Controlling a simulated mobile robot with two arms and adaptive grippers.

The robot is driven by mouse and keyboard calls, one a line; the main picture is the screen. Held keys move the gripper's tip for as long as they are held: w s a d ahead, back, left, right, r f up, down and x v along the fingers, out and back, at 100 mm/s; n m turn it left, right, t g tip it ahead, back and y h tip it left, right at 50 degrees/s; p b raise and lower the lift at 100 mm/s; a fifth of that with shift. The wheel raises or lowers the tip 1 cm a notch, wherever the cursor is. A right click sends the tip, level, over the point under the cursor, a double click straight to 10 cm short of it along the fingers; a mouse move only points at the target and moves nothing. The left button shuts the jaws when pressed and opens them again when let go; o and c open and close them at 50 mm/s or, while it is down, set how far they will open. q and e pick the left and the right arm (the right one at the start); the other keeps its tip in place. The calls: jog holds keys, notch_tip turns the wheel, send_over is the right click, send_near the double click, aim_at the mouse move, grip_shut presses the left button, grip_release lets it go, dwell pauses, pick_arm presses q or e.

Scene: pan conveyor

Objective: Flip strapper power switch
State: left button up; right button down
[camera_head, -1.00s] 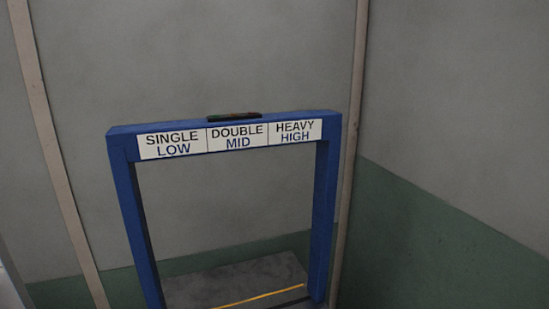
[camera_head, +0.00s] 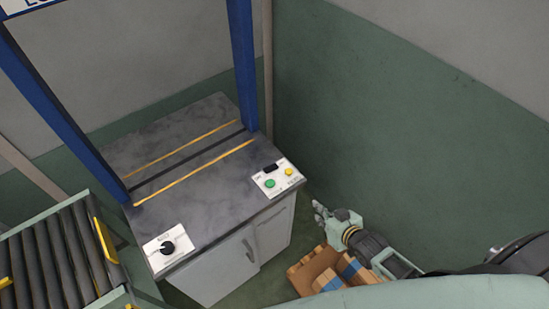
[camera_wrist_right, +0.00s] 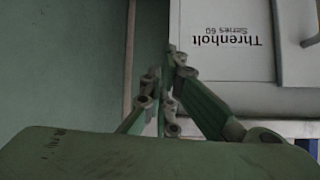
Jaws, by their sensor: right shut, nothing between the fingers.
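The strapper (camera_head: 205,160) is a grey cabinet with a dark top and a blue arch over it. A white control panel (camera_head: 284,184) at its right corner carries a black rocker switch (camera_head: 270,168), a green button and a yellow button. The switch's position is too small to read. My right gripper (camera_head: 318,207) is shut and empty, beside the cabinet's right side and below the panel. In the right wrist view its fingers (camera_wrist_right: 171,50) are together near the white cabinet face lettered "Threnholt Series 60" (camera_wrist_right: 225,35). My left gripper is not in view.
A white panel with a black knob (camera_head: 168,246) sits at the top's front left corner. A roller conveyor (camera_head: 50,255) stands at the left. A wooden crate with blue-banded pieces (camera_head: 305,273) is on the floor below my right arm. The green wall (camera_head: 380,150) is close at right.

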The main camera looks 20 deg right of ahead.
jog(key=w+a+r+n+t+y, duration=0.15)
jog(key=a+r, duration=0.25)
jog(key=r, duration=0.6)
jog(key=w+a+r+m+t+y, duration=0.1)
jog(key=w+a+r+t+y, duration=0.15)
jog(key=r, duration=0.75)
jog(key=p, duration=0.2)
send_over(271, 168)
jog(key=d, duration=0.1)
jog(key=shift+s+d+f+g, duration=0.1)
jog(key=shift+s+f+g, duration=0.15)
jog(key=shift+f, duration=0.3)
jog(key=shift+s+d+f+g, duration=0.1)
jog(key=shift+s+f+g, duration=0.1)
jog(key=shift+f, duration=0.3)
jog(key=shift+s+a+f, duration=0.1)
jog(key=shift+f, duration=0.55)
jog(key=shift+s+a+f, duration=0.1)
jog(key=shift+f, duration=0.5)
jog(key=shift+s+a+f+n, duration=0.1)
jog(key=shift+f+n, duration=0.15)
jog(key=shift+f, duration=0.35)
